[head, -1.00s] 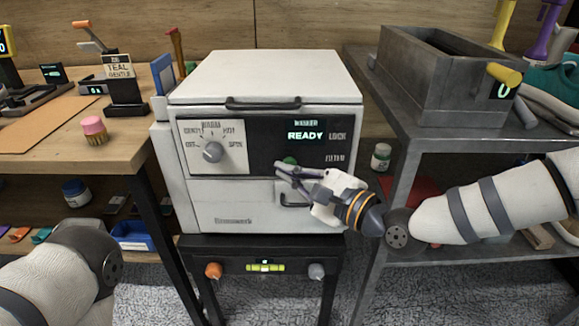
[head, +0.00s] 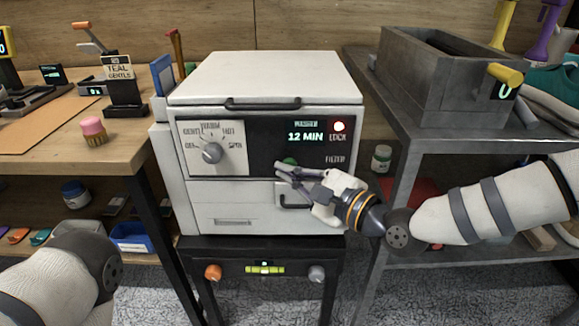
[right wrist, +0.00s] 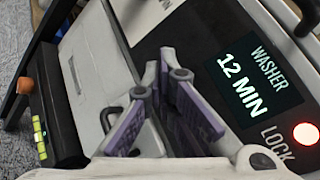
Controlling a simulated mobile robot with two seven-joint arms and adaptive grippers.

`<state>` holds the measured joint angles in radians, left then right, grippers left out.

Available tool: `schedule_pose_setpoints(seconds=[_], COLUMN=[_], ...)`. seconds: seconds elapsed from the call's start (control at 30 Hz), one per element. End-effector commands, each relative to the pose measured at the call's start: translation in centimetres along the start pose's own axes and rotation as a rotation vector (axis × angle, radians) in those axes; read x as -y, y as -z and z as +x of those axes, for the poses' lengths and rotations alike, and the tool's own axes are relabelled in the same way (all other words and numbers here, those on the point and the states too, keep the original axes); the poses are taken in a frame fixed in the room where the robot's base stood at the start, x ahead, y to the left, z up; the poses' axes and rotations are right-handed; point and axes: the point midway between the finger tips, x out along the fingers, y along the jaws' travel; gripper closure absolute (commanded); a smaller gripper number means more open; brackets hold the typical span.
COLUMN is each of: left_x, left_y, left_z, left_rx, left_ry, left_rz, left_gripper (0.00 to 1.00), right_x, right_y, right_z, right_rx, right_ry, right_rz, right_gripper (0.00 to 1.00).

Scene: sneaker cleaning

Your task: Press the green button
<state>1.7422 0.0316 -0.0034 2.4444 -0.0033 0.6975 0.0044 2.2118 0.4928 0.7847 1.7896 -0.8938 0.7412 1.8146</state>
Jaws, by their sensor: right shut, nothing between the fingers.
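The green button (head: 290,161) is on the dark panel of the white washer (head: 265,75), partly hidden behind my right gripper. My right gripper (head: 278,168) is shut and empty, its fingertips at or just in front of the panel beside the button. I cannot tell whether they touch it. The display (head: 305,136) reads "12 MIN", and a red lock light (head: 340,126) is lit. In the right wrist view, the gripper (right wrist: 168,60) is in front of the panel, the display (right wrist: 253,88) and red light (right wrist: 306,133) show, and the green button is hidden. My left gripper is out of view.
A dial (head: 211,153) is on the panel's left side. A drawer handle (head: 290,201) is below my right gripper. A wooden table (head: 120,160) stands at the left, and a grey metal shelf (head: 400,115) with a bin stands at the right.

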Motion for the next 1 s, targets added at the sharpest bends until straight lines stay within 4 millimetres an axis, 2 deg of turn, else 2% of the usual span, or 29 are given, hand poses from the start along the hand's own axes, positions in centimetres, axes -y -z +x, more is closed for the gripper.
schedule_pose_setpoints(seconds=[0.2,0.57,1.0], left_x=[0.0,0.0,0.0], left_y=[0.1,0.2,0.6], left_z=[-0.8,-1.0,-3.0], left_rx=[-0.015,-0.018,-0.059], left_ry=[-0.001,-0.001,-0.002], left_rz=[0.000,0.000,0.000], left_gripper=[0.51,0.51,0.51], right_x=[-0.4,-0.8,-2.8], right_y=[-0.8,-1.0,-3.3], right_z=[-0.9,-1.3,-4.2], right_rx=[0.001,0.001,0.002], right_ry=[0.002,-0.001,0.002], right_rz=[-0.001,0.001,-0.001], right_gripper=[1.00,1.00,1.00])
